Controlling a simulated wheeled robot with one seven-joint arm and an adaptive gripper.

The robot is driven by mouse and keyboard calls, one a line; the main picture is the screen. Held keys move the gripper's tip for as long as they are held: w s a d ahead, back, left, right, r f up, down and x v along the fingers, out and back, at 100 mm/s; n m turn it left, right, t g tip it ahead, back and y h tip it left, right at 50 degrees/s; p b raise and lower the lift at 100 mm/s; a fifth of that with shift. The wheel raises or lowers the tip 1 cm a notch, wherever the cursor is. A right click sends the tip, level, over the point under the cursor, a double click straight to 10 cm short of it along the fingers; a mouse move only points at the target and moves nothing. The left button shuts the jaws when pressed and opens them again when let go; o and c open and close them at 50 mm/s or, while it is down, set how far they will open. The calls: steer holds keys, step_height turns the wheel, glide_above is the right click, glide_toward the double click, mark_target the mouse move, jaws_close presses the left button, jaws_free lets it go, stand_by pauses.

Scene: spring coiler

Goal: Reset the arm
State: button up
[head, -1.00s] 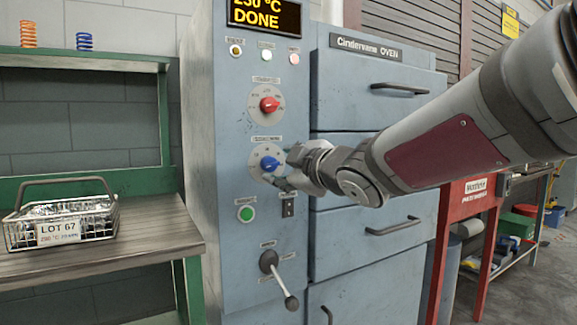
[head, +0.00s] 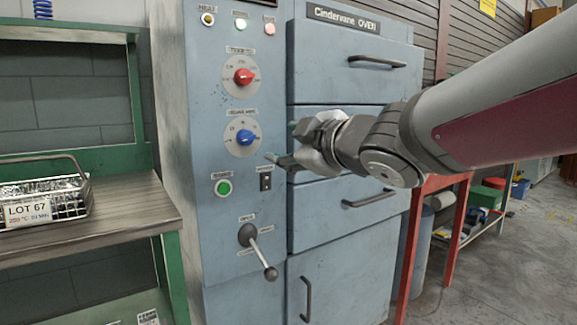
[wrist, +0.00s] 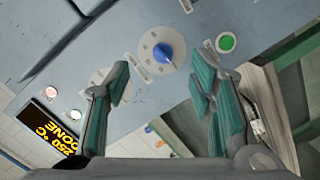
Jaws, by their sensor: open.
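My gripper (head: 280,144) is in front of the blue oven's control panel, to the right of the blue knob. Its fingers point left toward the panel. In the wrist view my gripper (wrist: 160,88) shows two teal-padded fingers spread wide with nothing between them. The blue knob (head: 246,137) sits below the red knob (head: 243,76). The blue knob also shows in the wrist view (wrist: 163,53), beyond the fingertips and apart from them. The red knob is hidden there, behind the left finger.
A lever (head: 258,254) sticks out low on the panel, below a green button (head: 223,188). Oven drawers with handles (head: 378,64) stand behind my arm. A bench (head: 100,222) at left holds a wire basket (head: 70,205) marked LOT 67. A red-framed stand (head: 457,215) is at right.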

steer(key=s+d+f+m+g+h, duration=0.2)
steer(key=s+d+f+m+h, duration=0.35)
steer(key=d, duration=0.35)
steer(key=s+d+f+m+g+h, duration=0.2)
steer(key=s+d+f+m+h, duration=0.3)
steer(key=d, duration=0.5)
steer(key=s+f+m+g+y, duration=0.1)
steer(key=s+f+m+g, duration=0.35)
steer(key=s, duration=0.95)
steer(key=s+f+m+g+y, duration=0.1)
steer(key=s+f+m+g, duration=0.1)
steer(key=s+f+g, duration=0.65)
steer(key=s+r+t+p, duration=0.2)
steer(key=r+t+p, duration=0.1)
steer(key=r+p, duration=1.5)
steer(key=s+r+t+p, duration=0.3)
steer(key=r+p, duration=1.5)
steer(key=r, duration=0.2)
steer(key=shift+s+d+t, duration=0.2)
steer(key=shift+s+t, duration=0.1)
steer(key=shift+y, duration=0.25)
